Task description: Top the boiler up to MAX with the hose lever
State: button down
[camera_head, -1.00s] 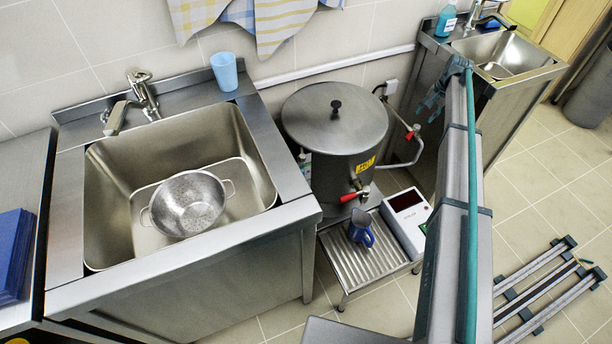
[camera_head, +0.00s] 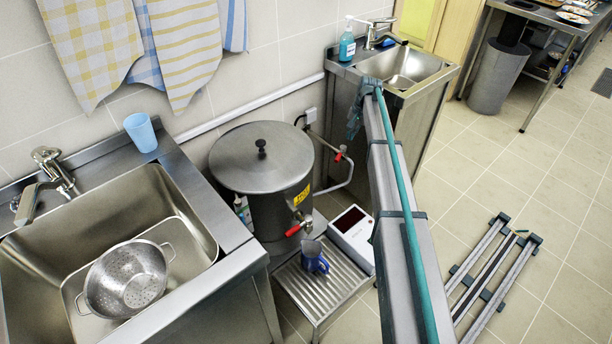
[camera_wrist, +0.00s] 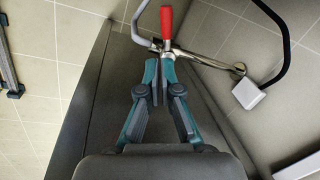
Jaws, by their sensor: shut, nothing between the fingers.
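The steel boiler (camera_head: 268,210) with its round lid (camera_head: 255,165) stands on the floor between the two sinks. A yellow label and a red-handled tap (camera_head: 300,227) are on its front. The hose lever (camera_head: 340,154) is red and sits on the bent pipe at the boiler's right; in the wrist view the red lever (camera_wrist: 166,22) points up at the top, just beyond my fingertips. My gripper (camera_wrist: 159,66) is shut and empty, apart from the lever as far as I can tell. In the head view my gripper (camera_head: 354,122) is small, right of the boiler. The water level and MAX mark are not visible.
A blue jug (camera_head: 314,262) stands on the ribbed drain stand (camera_head: 318,290), beside a white box with a dark display (camera_head: 352,222). The left sink holds a colander (camera_head: 127,280). The right sink (camera_head: 405,68) is behind my gripper.

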aim_at(340, 155)
jog(key=s+d+f+m+t+y+b, duration=0.1)
jog(key=s+d+f+m+y, duration=0.15)
jog(key=d+m, duration=0.25)
jog(key=s+d+f+m+y+b, duration=0.1)
jog(key=s+d+f+m, duration=0.15)
jog(key=d+m, duration=0.2)
jog(key=shift+w+a+f+m+t+y+p, duration=0.25)
jog(key=shift+w+a+f+m, duration=0.45)
jog(key=shift+a+f+m, duration=0.65)
jog(key=shift+w+a+f+m+t+y+p, duration=0.2)
jog(key=shift+w+a+f+m, duration=0.55)
jog(key=shift+a+m, duration=1.05)
jog(key=shift+w+a+f+m+t+y+p, duration=0.25)
jog(key=shift+w+a+f+m, duration=0.65)
jog(key=shift+a, duration=1.2)
jog(key=shift+s+d+f, duration=0.1)
jog(key=shift+s+f, duration=0.15)
